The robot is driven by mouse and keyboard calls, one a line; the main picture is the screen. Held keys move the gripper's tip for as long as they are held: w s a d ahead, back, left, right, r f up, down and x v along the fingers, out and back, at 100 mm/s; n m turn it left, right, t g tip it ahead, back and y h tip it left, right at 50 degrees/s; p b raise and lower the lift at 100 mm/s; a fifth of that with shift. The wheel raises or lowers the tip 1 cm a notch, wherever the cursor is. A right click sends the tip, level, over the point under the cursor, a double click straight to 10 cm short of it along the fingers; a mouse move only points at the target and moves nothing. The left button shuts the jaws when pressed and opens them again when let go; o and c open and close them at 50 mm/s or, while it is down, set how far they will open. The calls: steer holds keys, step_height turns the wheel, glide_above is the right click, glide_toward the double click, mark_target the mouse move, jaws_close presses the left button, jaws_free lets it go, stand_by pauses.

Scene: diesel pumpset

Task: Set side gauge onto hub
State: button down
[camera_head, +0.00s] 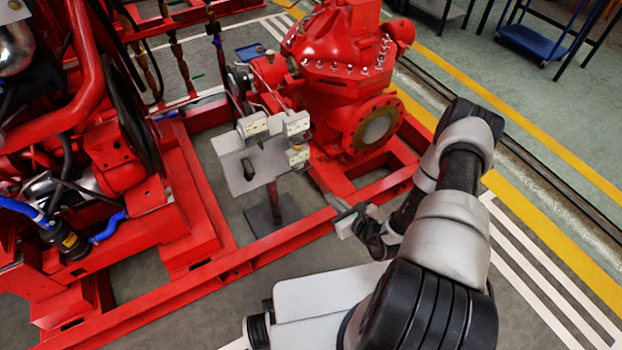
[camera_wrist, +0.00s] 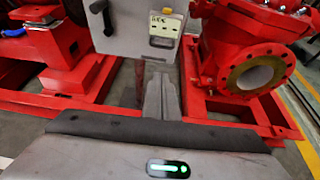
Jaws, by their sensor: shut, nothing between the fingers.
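Whitish blocks with dark markings (camera_head: 253,124) (camera_head: 296,123) and one with a yellow part (camera_head: 298,155) are at the plate's upper and right edges. I cannot tell which of these is the side gauge. A dark round part (camera_head: 240,82) on the shaft line beside the red pump (camera_head: 335,70) may be the hub; the plate and blocks partly hide this area.
The red base frame (camera_head: 205,266) runs below the plate, with the red engine (camera_head: 100,130) on the left. The pump's open round flange (camera_head: 377,128) faces my arm; it also shows in the wrist view (camera_wrist: 255,74). Striped floor at right is free.

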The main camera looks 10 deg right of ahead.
steer(key=w+r+b+x, duration=0.1)
steer(key=r+b+x, duration=0.1)
steer(key=x, duration=1.1)
steer(key=shift+a, duration=0.25)
steer(key=shift+w, duration=0.15)
